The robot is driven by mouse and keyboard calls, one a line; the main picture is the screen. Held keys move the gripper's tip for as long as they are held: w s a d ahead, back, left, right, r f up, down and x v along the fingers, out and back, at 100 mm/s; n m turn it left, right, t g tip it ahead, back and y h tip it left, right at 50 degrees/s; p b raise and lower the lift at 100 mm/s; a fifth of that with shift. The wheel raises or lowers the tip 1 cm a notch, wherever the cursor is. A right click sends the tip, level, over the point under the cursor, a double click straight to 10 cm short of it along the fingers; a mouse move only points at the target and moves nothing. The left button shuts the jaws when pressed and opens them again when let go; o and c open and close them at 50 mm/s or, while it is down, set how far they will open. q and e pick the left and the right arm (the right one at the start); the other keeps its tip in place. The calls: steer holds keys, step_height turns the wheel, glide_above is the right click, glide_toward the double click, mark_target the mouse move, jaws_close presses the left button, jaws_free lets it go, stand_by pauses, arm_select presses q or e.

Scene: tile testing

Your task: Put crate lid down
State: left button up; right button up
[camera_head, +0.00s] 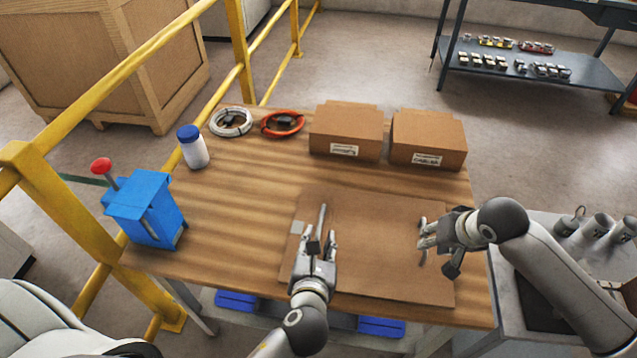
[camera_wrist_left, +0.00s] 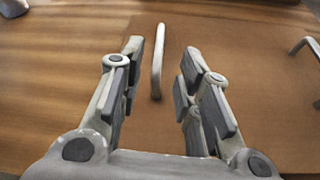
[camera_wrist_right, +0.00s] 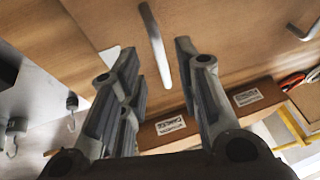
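The crate lid (camera_head: 375,245) is a flat brown board lying at the front right of the wooden table, with a pale bar handle toward each side. My left gripper (camera_head: 322,240) is open at the left handle (camera_wrist_left: 158,60), which shows in the gap between its fingers in the left wrist view, apart from both. My right gripper (camera_head: 426,238) is open over the right side of the lid. The right handle (camera_wrist_right: 154,45) shows between its fingertips in the right wrist view, not gripped. I cannot tell the exact height of either gripper above the lid.
Two cardboard boxes (camera_head: 346,129) (camera_head: 428,138) stand behind the lid. A white cable coil (camera_head: 231,122), an orange cable coil (camera_head: 283,123), a white bottle with blue cap (camera_head: 194,150) and a blue lever box (camera_head: 147,212) stand at the left. Yellow railing (camera_head: 150,48) runs alongside. The table's left middle is clear.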

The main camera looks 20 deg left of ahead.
steer(key=v, duration=0.6)
steer(key=shift+r, duration=0.2)
arm_select(q)
steer(key=shift+s+f, duration=0.1)
arm_select(e)
steer(key=shift+s+d+f, duration=0.1)
steer(key=shift+s+d, duration=0.05)
steer(key=shift+s, duration=0.1)
